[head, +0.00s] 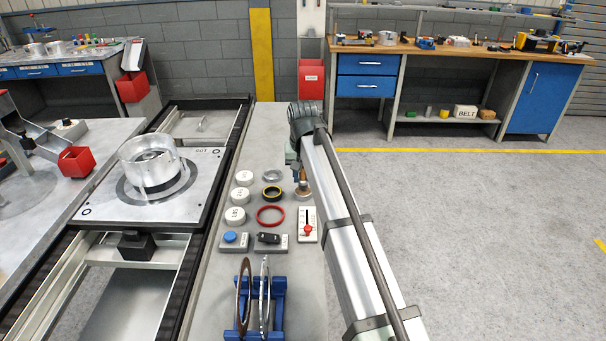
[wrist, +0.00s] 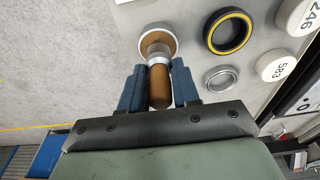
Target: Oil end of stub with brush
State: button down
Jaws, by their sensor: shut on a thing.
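The brush (wrist: 159,84) has a brown handle and a pale metal collar. My gripper (wrist: 158,72), with two blue fingers, is shut around its handle in the wrist view. The brush's head end is at a small round pot (wrist: 146,38) with brown contents; the bristles are hidden. In the head view the pot (head: 303,191) stands on the grey bench just below my gripper (head: 297,174). A clear-walled metallic drum (head: 133,171) with a round hub inside (head: 151,157) sits on a pallet (head: 95,208) at left. I cannot tell for sure which part is the stub.
White numbered caps (head: 235,216), a black-yellow ring (head: 271,192), a red ring (head: 270,215) and a silver ring (wrist: 221,79) lie near the pot. A blue rack (head: 279,290) with upright discs stands nearer. A slider box (head: 307,222) and buttons are between them.

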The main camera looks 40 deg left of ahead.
jog(key=shift+f, duration=0.6)
dwell(1.5)
jog(key=shift+r, duration=0.15)
jog(key=shift+r, duration=3.4)
